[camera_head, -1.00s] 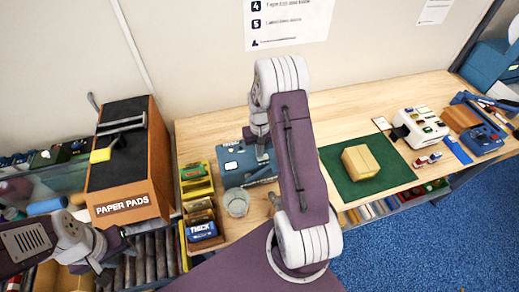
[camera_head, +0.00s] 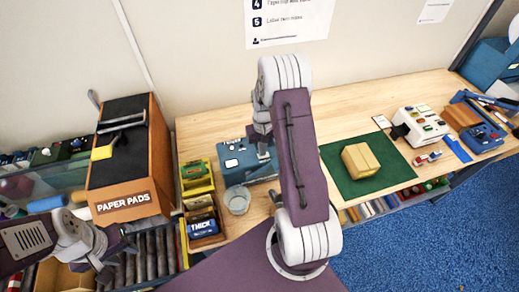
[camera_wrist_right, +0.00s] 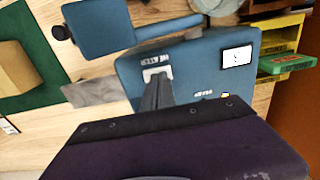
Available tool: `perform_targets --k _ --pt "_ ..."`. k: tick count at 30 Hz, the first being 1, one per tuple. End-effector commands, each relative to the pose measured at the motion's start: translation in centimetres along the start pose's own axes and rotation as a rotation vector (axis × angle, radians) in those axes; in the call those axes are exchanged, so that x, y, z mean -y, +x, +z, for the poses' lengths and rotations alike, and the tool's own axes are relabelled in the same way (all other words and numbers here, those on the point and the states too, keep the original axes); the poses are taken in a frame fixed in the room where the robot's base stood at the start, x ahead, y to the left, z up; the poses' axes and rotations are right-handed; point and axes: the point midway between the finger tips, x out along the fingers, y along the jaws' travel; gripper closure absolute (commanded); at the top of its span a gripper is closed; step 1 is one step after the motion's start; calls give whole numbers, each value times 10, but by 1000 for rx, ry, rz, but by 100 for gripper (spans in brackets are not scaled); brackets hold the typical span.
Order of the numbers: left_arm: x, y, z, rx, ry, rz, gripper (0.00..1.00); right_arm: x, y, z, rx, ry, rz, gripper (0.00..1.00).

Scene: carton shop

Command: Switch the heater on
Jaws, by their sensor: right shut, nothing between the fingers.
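The blue machine (camera_head: 236,160) stands on the bench, partly behind my right arm. In the right wrist view its blue face (camera_wrist_right: 195,72) carries a label that reads as HEATER, a pale switch plate (camera_wrist_right: 157,72) under it, and a small white display (camera_wrist_right: 237,57). My right gripper (camera_wrist_right: 156,92) is shut and empty, its fingertips right at the switch plate; they cover part of it, so I cannot tell contact or the switch's position. In the head view my arm mostly hides this gripper. My left gripper (camera_head: 106,271) is at the lower left, away from the machine; its fingers are unclear.
A clear cup (camera_head: 237,200) stands close in front of the machine. Yellow trays (camera_head: 196,178) are to its left, beside the paper pads box (camera_head: 128,203). A green mat (camera_head: 386,172) with a tan block (camera_head: 360,160) lies to the right. A white button unit (camera_head: 420,125) is farther right.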

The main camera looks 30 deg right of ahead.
Motion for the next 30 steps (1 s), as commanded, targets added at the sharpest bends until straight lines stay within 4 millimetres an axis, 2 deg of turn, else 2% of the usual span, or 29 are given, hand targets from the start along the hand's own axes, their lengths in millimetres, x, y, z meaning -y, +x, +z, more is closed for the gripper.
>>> perform_targets --k 9,12,14,18,20,21,27,30 --pt "0 -1 0 0 0 0 64 -3 -2 -1 -3 -1 0 100" --pt "0 -6 -1 0 0 0 64 -2 -8 -1 -4 -1 0 100" --pt "0 -15 -2 0 0 0 64 -1 -18 -2 -4 -1 0 100" --pt "-1 -45 -5 0 0 0 64 3 -54 -3 -3 -2 -2 100" --pt "0 -26 -3 -2 0 0 64 3 -54 -5 -9 -2 -2 100" --pt "0 -21 -2 0 0 0 64 3 -63 -5 -10 -2 -1 100" --pt "0 -9 -1 1 0 0 64 3 -109 -4 -8 -2 -1 100" --pt "0 -7 -1 0 0 0 64 3 -125 -3 -5 -2 -2 100"
